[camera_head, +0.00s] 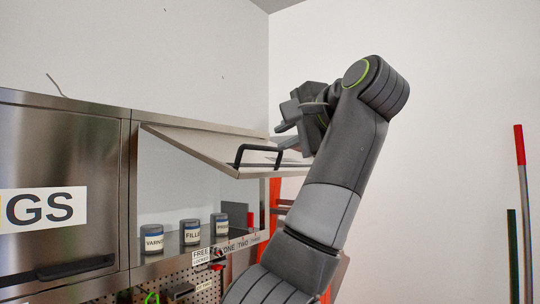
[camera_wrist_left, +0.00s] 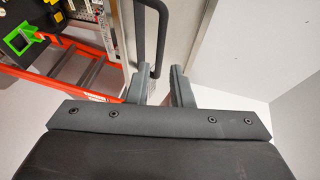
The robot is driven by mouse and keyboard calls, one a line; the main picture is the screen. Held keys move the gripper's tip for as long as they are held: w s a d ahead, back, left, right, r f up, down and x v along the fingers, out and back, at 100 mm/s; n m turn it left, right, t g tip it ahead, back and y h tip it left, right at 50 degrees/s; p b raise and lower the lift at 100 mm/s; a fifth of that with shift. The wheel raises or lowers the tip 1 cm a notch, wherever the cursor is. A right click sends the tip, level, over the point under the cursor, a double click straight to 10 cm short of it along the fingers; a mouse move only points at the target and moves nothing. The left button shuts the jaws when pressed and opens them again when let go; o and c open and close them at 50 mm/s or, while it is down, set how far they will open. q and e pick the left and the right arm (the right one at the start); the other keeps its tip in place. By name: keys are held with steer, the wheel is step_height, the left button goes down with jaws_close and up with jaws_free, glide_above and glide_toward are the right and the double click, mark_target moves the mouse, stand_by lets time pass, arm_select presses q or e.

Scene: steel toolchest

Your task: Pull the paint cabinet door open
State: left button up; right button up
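The paint cabinet door (camera_head: 205,146) is a steel panel swung up and outward from its top edge, standing well open. Its black bar handle (camera_head: 259,149) is on the panel's outer end; it also shows in the left wrist view (camera_wrist_left: 161,40). My left gripper (camera_head: 284,136) is at the right end of the handle. In the left wrist view its two fingers (camera_wrist_left: 161,80) are apart, and one end of the handle appears in or just beyond the gap. Contact cannot be told. My right gripper is in neither view.
Labelled cans (camera_head: 191,232) stand inside the open cabinet. A closed steel cabinet (camera_head: 60,150) is to the left. An orange ladder (camera_wrist_left: 70,75) stands below the door. Long-handled tools (camera_head: 524,210) lean at the far right.

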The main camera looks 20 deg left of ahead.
arm_select(q)
steer(key=v, duration=0.7)
steer(key=shift+s+d+b, duration=0.2)
steer(key=shift+b, duration=0.25)
steer(key=shift+r, duration=0.1)
